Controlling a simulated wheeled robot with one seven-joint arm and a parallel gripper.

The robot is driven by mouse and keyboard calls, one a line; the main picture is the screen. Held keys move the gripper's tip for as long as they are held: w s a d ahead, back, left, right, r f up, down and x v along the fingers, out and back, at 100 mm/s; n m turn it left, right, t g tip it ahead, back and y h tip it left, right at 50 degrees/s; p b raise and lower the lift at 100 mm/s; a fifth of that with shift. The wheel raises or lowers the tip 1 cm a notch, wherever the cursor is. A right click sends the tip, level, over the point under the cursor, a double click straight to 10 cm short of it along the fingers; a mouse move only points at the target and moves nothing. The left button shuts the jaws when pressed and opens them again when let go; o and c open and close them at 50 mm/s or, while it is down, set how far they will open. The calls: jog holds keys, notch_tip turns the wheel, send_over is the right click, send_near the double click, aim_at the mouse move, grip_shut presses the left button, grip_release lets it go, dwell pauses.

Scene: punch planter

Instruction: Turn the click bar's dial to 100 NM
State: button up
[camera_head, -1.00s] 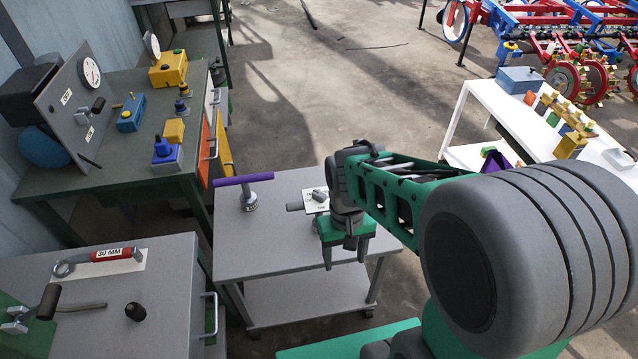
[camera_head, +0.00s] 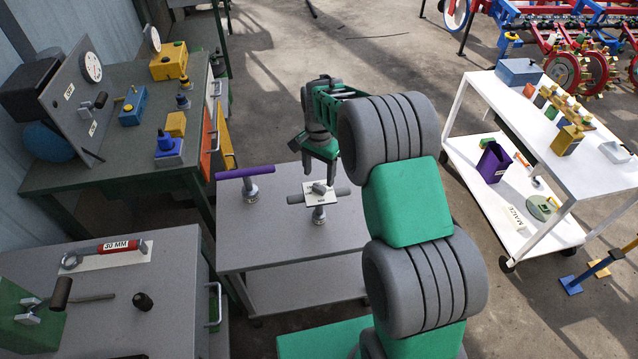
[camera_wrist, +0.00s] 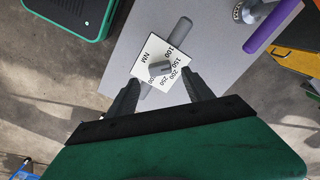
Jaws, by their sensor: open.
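The click bar (camera_head: 296,199) is a grey bar on a short post on the grey cart. It carries a white square dial plate (camera_head: 332,199) with a grey knob (camera_head: 319,187) in its middle. In the wrist view the plate (camera_wrist: 146,52) shows NM and numbers including 100, 150, 200 and 250. The knob (camera_wrist: 160,68) is small and its exact pointing is hard to read. My gripper (camera_head: 319,170) is open, just behind the plate in the head view. In the wrist view its two fingers (camera_wrist: 163,80) stand on either side of the plate's lower part, with nothing held.
A purple-handled bar (camera_head: 243,173) on a metal post stands left on the same cart (camera_head: 270,235). A grey table with a red 30 MM wrench (camera_head: 115,246) is at lower left. A white cart (camera_head: 500,125) stands at right. The cart's front top is clear.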

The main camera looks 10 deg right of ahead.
aim_at(319, 187)
notch_tip(319, 187, down, 5)
jog(key=shift+f+p, duration=0.2)
jog(key=shift+p, duration=0.2)
grip_shut()
dwell(0.4)
